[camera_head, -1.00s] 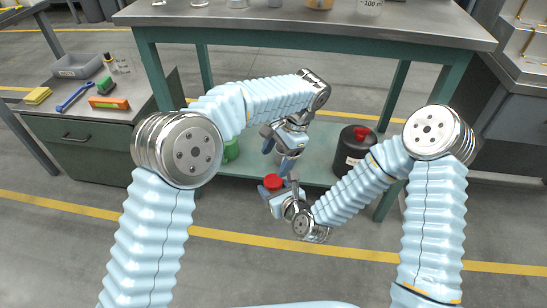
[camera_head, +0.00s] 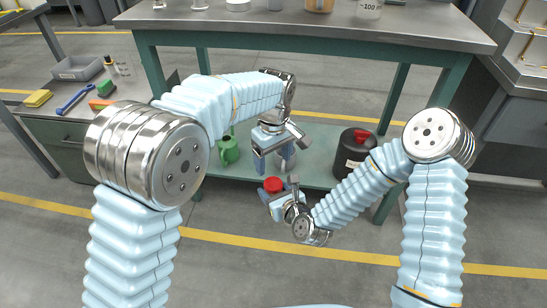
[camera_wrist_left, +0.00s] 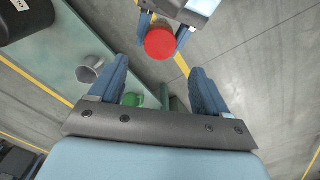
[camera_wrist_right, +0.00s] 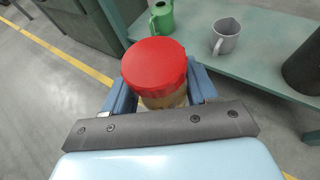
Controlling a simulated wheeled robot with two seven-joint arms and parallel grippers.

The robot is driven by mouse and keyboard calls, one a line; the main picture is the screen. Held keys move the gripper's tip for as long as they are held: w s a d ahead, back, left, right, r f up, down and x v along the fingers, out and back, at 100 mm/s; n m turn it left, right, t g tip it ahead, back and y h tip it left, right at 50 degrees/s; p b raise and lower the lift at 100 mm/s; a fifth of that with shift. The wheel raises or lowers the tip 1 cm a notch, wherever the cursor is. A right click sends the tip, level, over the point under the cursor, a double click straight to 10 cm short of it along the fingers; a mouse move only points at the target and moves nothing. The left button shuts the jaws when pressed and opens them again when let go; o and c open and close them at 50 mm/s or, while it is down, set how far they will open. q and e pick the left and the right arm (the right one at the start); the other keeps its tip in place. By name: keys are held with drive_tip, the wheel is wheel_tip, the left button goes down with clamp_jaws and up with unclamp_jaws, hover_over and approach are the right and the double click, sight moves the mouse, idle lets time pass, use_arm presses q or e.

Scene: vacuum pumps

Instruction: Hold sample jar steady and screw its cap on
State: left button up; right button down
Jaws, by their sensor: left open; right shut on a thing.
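The sample jar (camera_wrist_right: 163,99) has a tan body with a red cap (camera_wrist_right: 154,64) sitting on its top. My right gripper (camera_head: 275,196) is shut around the jar's body and holds it in the air in front of the bench. In the head view the red cap (camera_head: 273,184) faces up. My left gripper (camera_head: 272,170) is open and empty, above and behind the cap and apart from it. In the left wrist view the red cap (camera_wrist_left: 160,43) shows beyond the spread fingers, near the top. Most of the jar's body is hidden there by the cap.
The green bench (camera_head: 320,38) stands behind my grippers. Its lower shelf (camera_head: 318,158) bears a green watering can (camera_head: 229,150), a grey mug (camera_wrist_right: 227,36) and a black container with a red cap (camera_head: 354,152). A side cabinet (camera_head: 60,135) with tools is at left.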

sight(273, 183)
use_arm(q)
drive_tip(key=shift+f, duration=4)
drive_tip(key=c, duration=1.1)
drive_tip(key=m, duration=0.3)
drive_tip(key=o, duration=1.1)
drive_tip(key=shift+o, duration=0.2)
